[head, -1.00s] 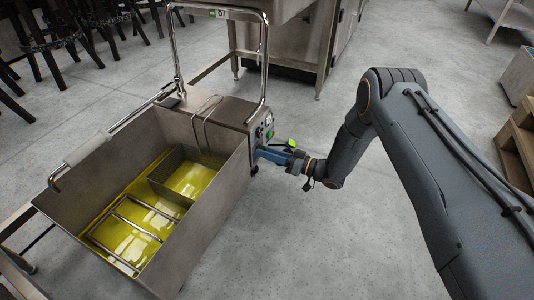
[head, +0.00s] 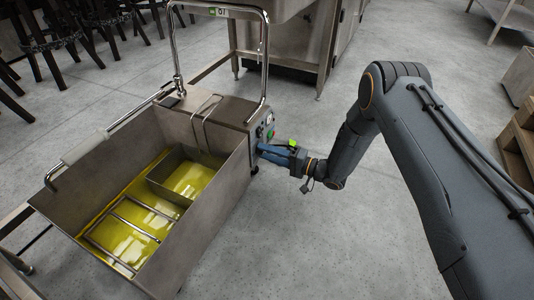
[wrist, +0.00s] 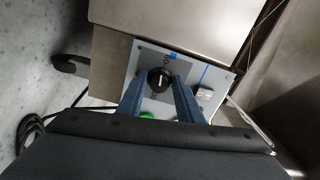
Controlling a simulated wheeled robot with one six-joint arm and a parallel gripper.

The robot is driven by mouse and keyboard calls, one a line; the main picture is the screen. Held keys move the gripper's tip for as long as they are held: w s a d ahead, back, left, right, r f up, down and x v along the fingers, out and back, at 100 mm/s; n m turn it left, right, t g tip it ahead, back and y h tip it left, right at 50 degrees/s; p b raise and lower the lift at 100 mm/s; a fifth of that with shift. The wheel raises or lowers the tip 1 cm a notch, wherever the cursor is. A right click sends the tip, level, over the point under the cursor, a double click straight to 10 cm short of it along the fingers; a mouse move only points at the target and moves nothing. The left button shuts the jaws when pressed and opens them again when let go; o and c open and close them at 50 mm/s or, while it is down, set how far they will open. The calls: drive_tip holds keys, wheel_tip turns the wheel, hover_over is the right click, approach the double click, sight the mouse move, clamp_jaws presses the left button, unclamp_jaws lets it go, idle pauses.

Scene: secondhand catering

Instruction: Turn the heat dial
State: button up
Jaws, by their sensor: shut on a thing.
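The heat dial (wrist: 160,80) is a round black knob with a white pointer line, on a grey panel (wrist: 139,64) on the side of the fryer's control box. In the wrist view my gripper (wrist: 160,84) has one blue finger on each side of it, shut on the dial. In the head view my gripper (head: 263,149) reaches the front panel of the fryer (head: 232,178) from the right, and hides the dial there. The fryer's open tank holds yellow oil (head: 132,232).
A green button (wrist: 147,115) and a white switch (wrist: 205,93) sit on the same panel near the fingers. A tall metal handle frame (head: 266,60) rises above the control box. Dark stools (head: 65,40) stand at the back left.

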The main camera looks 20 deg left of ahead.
drive_tip(key=shift+m, duration=0.8)
drive_tip(key=o, duration=0.9)
drive_tip(key=shift+c, duration=0.2)
drive_tip(key=d+p, duration=0.2)
drive_tip(key=d, duration=0.5)
drive_tip(key=shift+s+d, duration=0.35)
drive_tip(key=shift+d, duration=0.05)
